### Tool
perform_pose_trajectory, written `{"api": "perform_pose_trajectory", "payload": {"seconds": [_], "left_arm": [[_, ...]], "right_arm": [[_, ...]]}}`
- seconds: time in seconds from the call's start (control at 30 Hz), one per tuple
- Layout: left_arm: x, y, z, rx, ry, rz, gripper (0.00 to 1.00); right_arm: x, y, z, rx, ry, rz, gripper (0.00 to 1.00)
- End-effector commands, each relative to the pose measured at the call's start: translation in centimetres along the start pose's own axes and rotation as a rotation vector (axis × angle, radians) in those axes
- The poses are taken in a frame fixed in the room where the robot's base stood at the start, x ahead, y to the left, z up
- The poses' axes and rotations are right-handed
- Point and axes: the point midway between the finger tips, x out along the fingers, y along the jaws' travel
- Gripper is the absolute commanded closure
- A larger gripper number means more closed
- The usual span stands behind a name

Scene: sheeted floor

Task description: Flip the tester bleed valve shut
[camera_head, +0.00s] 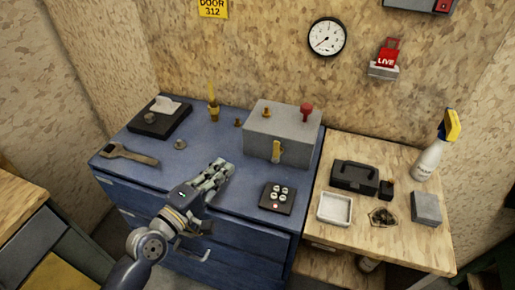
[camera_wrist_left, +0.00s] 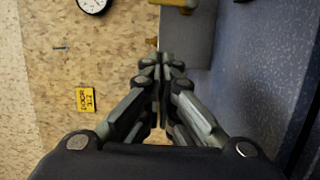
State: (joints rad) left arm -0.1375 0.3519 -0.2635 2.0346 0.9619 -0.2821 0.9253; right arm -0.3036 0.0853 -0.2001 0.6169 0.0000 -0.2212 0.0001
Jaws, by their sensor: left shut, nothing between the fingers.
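The tester looks to be the grey metal box (camera_head: 283,128) on the blue cabinet top; it also shows in the left wrist view (camera_wrist_left: 186,45). A yellow lever (camera_head: 277,151) sits upright on its front face and is likely the bleed valve. In the left wrist view a yellow part (camera_wrist_left: 174,4) is cut off by the top edge. A red knob (camera_head: 307,110) and a brass fitting (camera_head: 266,112) are on the box's top. My left gripper (camera_head: 224,167) is shut and empty, left of the box's front and apart from the lever. My right gripper is out of view.
On the cabinet are a wrench (camera_head: 130,153), a black tray (camera_head: 158,118), brass fittings (camera_head: 213,110) and a black block with round tops (camera_head: 277,197). The wooden bench (camera_head: 400,245) at right holds a black case (camera_head: 354,177), white tray (camera_head: 335,208) and spray bottle (camera_head: 428,160).

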Motion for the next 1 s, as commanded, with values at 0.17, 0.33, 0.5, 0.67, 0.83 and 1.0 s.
{"api": "perform_pose_trajectory", "payload": {"seconds": [0.17, 0.33, 0.5, 0.67, 0.83, 1.0], "left_arm": [[0.1, 0.1, -0.2, -0.012, 0.004, 0.008, 1.00], [0.1, 0.1, -0.1, -0.010, 0.004, 0.007, 1.00], [1.0, 0.3, -0.2, -0.010, 0.004, 0.008, 1.00], [3.5, 0.5, -0.2, -0.010, 0.004, 0.009, 1.00], [6.8, 0.4, -0.2, -0.009, 0.004, 0.008, 1.00], [9.9, 0.4, -0.2, -0.009, 0.003, 0.007, 1.00]], "right_arm": [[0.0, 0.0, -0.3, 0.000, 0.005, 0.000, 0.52], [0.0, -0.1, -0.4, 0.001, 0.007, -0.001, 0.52], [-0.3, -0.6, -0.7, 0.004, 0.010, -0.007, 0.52], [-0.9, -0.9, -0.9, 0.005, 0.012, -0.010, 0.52], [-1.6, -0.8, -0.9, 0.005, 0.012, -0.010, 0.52], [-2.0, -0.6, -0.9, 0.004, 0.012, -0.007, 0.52]]}}
